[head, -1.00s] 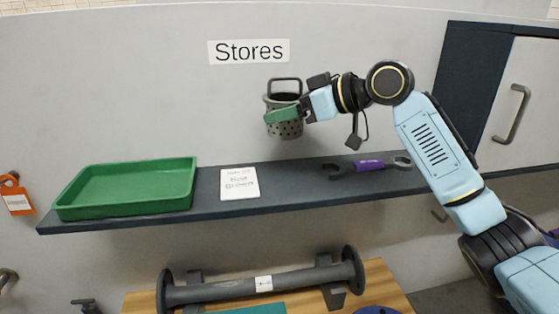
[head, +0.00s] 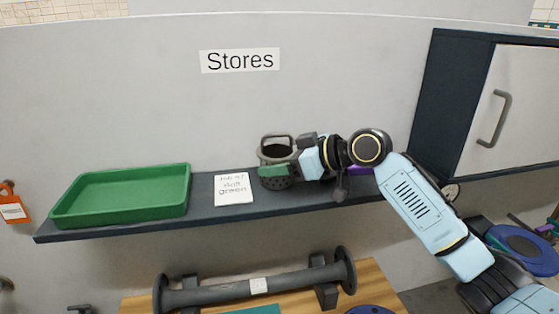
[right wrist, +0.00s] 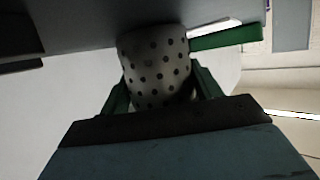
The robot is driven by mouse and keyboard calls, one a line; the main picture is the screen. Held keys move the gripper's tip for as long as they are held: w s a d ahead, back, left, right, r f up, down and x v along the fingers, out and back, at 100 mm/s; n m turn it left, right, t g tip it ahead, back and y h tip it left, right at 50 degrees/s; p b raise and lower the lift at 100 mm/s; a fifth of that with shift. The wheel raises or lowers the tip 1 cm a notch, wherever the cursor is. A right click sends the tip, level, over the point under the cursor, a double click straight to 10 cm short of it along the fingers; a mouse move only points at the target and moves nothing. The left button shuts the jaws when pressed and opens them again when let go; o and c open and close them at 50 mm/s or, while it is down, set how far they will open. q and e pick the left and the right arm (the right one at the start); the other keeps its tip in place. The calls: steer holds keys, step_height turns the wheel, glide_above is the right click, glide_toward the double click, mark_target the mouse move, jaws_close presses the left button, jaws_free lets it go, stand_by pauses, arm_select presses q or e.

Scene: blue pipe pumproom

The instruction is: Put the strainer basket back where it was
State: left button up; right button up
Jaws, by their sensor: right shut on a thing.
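The strainer basket (head: 277,153) is a grey perforated cup with a dark upright handle. My right gripper (head: 272,171) is shut on it, its green fingers on either side. The basket is upright at the shelf (head: 320,195), right of the white note; I cannot tell if its base touches the shelf top. My left gripper is not in view.
A green tray (head: 122,194) stands on the shelf's left part. A white note (head: 234,189) lies between tray and basket. A purple tool (head: 359,171) is mostly hidden behind my right arm. A "Stores" sign (head: 240,60) is on the wall. A cabinet (head: 500,110) stands at right.

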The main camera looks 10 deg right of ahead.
steer(key=shift+f, duration=0.1)
steer(key=o, duration=1.1)
steer(key=shift+o, duration=0.2)
steer(key=shift+d+r, duration=0.1)
steer(key=shift+r, duration=0.1)
steer(key=b+v, duration=0.2)
steer(key=v, duration=0.8)
steer(key=shift+s+d+b, duration=0.25)
steer(key=shift+d+b, duration=0.05)
steer(key=shift+s+d+r, duration=0.25)
steer(key=shift+s+d, duration=0.05)
steer(key=shift+d, duration=0.1)
